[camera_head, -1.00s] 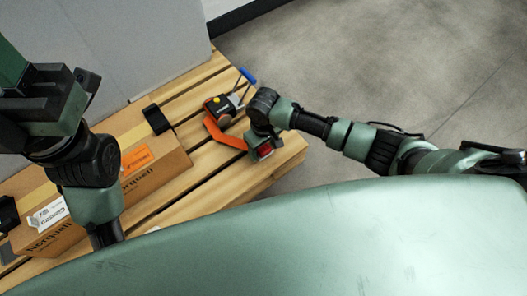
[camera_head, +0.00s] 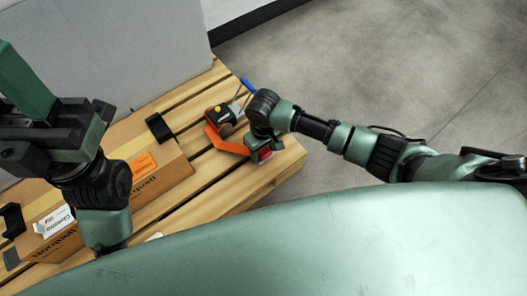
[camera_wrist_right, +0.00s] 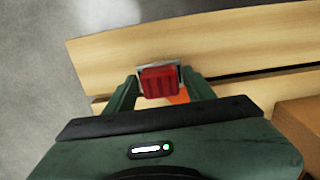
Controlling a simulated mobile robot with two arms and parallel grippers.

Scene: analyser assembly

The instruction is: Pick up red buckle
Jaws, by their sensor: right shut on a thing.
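The red buckle (camera_wrist_right: 160,80) shows in the right wrist view as a ribbed red block with a grey metal edge behind it. My right gripper (camera_wrist_right: 160,88) has a finger on each side of it and is shut on it. In the head view the red buckle (camera_head: 265,153) shows at the right gripper (camera_head: 262,150), above the pallet's right end. My left gripper (camera_head: 24,88) appears at the upper left as a dark green and black shape; its jaws cannot be made out, and it is away from the buckle.
A wooden slatted pallet (camera_head: 215,190) carries a cardboard box (camera_head: 172,170) with black pieces on it. An orange strap (camera_head: 225,142) and a device with a blue handle (camera_head: 248,85) lie beside my right gripper. A grey panel (camera_head: 120,50) stands behind. Floor at right is clear.

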